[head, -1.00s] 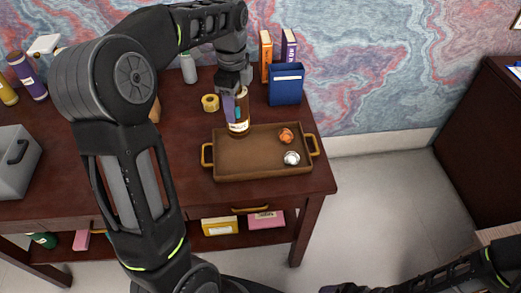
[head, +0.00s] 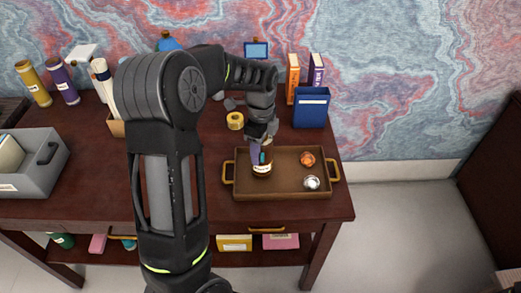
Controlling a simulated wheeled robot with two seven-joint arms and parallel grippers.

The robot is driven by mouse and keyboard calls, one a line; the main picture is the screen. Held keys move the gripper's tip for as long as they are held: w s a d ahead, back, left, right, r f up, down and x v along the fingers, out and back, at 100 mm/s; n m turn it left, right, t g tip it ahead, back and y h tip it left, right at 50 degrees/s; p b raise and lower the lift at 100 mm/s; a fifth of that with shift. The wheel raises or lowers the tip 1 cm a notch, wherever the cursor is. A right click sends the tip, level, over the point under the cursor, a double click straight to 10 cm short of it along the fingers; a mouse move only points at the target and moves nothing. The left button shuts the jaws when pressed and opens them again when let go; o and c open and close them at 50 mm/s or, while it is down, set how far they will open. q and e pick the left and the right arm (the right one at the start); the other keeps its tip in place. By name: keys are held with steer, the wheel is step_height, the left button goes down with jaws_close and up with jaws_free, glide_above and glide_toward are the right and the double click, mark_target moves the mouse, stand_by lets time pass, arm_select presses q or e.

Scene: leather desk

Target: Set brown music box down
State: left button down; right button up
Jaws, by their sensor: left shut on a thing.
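My left gripper (head: 262,138) is shut on a brown, rounded, bottle-like thing (head: 262,171) with a pale label; it does not look clearly like a music box. The gripper covers its upper part. The brown thing is upright over the left part of a brown tray (head: 290,187) with yellow handles. I cannot tell whether its base touches the tray floor. My right gripper is out of view.
An orange ball-like thing (head: 307,159) and a silver one (head: 312,183) lie at the tray's right. A yellow tape roll (head: 235,121), a blue box (head: 311,108) and upright books (head: 292,78) stand behind. A grey bin (head: 40,170) is at the left.

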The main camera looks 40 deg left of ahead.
arm_select(q)
steer(key=shift+f, duration=0.5)
steer(key=shift+f, duration=0.1)
steer(key=c, duration=0.5)
jaws_free()
step_height(320, 180, up, 12)
steer(key=shift+r+b, duration=0.15)
steer(key=shift+b, duration=0.35)
stand_by(0.3)
